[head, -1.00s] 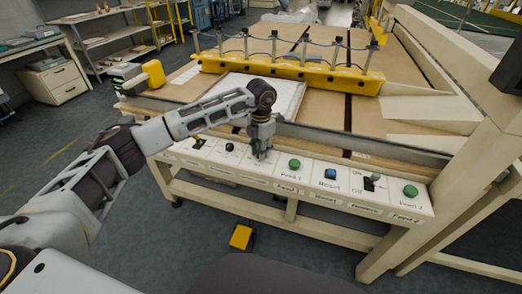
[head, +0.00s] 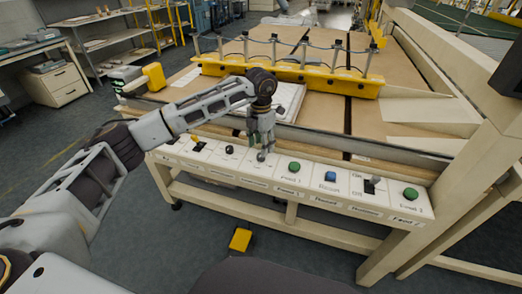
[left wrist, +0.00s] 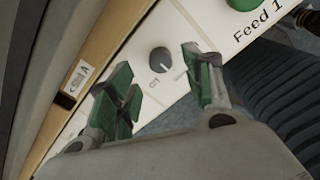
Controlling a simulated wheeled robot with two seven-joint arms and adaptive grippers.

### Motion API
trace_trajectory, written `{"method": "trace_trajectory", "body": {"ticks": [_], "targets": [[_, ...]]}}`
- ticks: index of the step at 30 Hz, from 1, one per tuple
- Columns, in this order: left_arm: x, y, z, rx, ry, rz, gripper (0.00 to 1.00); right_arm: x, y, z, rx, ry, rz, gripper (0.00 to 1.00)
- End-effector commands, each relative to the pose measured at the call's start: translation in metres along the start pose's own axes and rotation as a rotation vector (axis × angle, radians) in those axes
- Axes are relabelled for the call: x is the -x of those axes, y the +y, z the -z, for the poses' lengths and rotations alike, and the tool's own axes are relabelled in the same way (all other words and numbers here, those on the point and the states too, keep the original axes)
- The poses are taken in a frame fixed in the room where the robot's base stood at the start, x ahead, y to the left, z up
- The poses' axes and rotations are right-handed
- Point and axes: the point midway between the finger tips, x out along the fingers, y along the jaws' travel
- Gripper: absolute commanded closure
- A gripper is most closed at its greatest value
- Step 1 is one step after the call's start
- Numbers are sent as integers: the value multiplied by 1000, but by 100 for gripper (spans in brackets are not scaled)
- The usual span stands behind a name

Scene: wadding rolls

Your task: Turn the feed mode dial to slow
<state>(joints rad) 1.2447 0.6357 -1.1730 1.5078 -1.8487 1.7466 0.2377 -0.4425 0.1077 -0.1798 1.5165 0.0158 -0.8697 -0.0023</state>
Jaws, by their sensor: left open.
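A small dark grey dial (head: 261,156) sits on the white control panel, left of the green Feed 1 button. In the left wrist view the dial (left wrist: 159,60) shows a light pointer mark and a small label that seems to read "Off"; other lettering near it is too small to read. My left gripper (head: 262,146) is open just above and behind this dial. In the left wrist view its green-padded fingers stand apart with the dial between them in the picture, not gripped. My right gripper is not in view.
The panel (head: 312,172) also has a black knob (head: 229,150) to the left, a green Feed 1 button (head: 294,167), a blue Reset button (head: 330,176), an on/off switch (head: 372,184) and a green Feed 2 button (head: 411,193). A yellow pedal (head: 240,239) is on the floor.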

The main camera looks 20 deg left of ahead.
Motion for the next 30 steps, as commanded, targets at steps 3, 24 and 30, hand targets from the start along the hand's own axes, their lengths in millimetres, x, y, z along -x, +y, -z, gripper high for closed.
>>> {"method": "trace_trajectory", "body": {"ticks": [3,24,30], "targets": [[19,0,-1,0,-3,0,49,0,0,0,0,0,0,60],[78,0,0,0,-1,1,49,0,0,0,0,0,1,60],[78,0,0,0,-1,1,49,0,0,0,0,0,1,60]]}}
